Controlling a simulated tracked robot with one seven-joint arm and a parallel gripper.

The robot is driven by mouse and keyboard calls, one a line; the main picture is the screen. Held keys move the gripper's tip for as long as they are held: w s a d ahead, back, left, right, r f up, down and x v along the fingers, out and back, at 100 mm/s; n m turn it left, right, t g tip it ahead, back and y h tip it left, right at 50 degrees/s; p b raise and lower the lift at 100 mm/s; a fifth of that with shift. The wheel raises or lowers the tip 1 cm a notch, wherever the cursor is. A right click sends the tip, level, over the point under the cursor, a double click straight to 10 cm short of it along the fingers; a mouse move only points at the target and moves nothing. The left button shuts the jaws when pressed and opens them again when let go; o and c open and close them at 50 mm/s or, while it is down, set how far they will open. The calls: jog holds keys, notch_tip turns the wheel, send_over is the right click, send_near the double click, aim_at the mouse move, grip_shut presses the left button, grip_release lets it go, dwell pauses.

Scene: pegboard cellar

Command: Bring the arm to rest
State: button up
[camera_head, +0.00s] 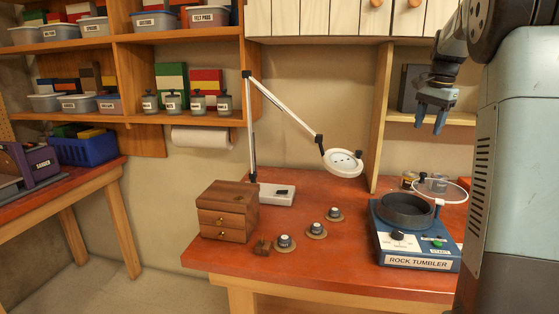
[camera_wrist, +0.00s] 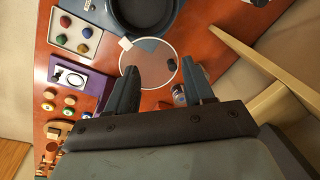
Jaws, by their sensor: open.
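My gripper (camera_head: 433,118) hangs from my arm at the upper right of the head view, in the air above the rock tumbler and in front of the shelf. Its two blue-grey fingers are apart with nothing between them. The wrist view shows the same open fingers (camera_wrist: 165,90) pointing down over the table. Below them is a round clear lid (camera_wrist: 148,62) with a dark knob, apart from the fingers. In the head view the lid (camera_head: 440,190) is beside the open drum of the blue rock tumbler (camera_head: 415,262).
The red table (camera_head: 330,262) bears a wooden drawer box (camera_head: 229,212), a magnifier lamp (camera_head: 342,162) and several small knobbed jars (camera_head: 317,229). The wrist view shows a tray of coloured stones (camera_wrist: 75,35) and a purple device (camera_wrist: 78,82). A wooden post (camera_head: 381,120) stands left of my gripper.

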jog(key=s+a+r+n+t, duration=0.1)
jog(key=s+a+r+n, duration=0.15)
jog(key=s+a, duration=0.7)
jog(key=s+a+f+n+t, duration=0.1)
jog(key=s+a+f+n, duration=0.2)
jog(key=s, duration=0.5)
jog(key=s+a+f+n+t, duration=0.1)
jog(key=s+a+f+n, duration=0.2)
jog(key=s, duration=0.5)
jog(key=s+a+f+n+t, duration=0.1)
jog(key=s+a+f+n, duration=0.2)
jog(key=s, duration=0.5)
notch_tip(320, 180, down, 2)
jog(key=shift+s+a+f, duration=0.2)
jog(key=shift+s+a, duration=0.2)
jog(key=shift+a, duration=0.2)
